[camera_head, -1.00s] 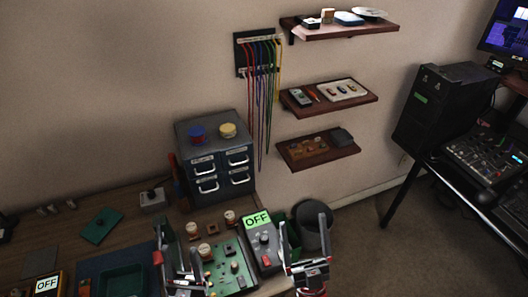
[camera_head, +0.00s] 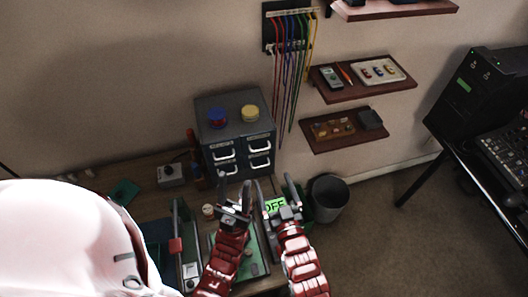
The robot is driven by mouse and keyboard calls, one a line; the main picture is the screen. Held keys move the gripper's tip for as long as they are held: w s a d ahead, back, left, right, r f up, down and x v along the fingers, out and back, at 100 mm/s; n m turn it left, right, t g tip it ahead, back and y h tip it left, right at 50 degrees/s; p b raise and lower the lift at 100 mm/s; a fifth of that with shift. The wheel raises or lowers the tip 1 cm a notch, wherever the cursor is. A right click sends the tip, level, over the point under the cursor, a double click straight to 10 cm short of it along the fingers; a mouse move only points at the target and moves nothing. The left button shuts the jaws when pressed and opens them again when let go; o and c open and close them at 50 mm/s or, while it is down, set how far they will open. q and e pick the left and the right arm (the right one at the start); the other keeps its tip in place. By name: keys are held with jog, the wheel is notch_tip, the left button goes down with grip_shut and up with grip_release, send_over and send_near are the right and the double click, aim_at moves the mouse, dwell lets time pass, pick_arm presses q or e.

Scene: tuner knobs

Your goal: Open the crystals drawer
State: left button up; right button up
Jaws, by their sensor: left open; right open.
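The dark grey drawer cabinet (camera_head: 203,112) stands at the back of the bench. Its front has two columns of drawers with pale handles and label strips, all seemingly shut. The labels are too small to read, so I cannot tell which is the crystals drawer. My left gripper (camera_head: 234,194) is open and empty, in front of the cabinet's lower drawers in the picture. Neither visibly touches a handle.
A blue-topped tub (camera_head: 217,117) and a yellow one (camera_head: 250,112) sit on the cabinet. Colored cables (camera_head: 290,60) hang behind it. Shelves (camera_head: 345,136) are on the wall at right. A bin (camera_head: 328,198) stands right of the bench.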

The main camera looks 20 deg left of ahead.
jog(key=x, duration=1.1)
jog(key=shift+w+a, duration=0.1)
jog(key=shift+c, duration=0.2)
grip_shut()
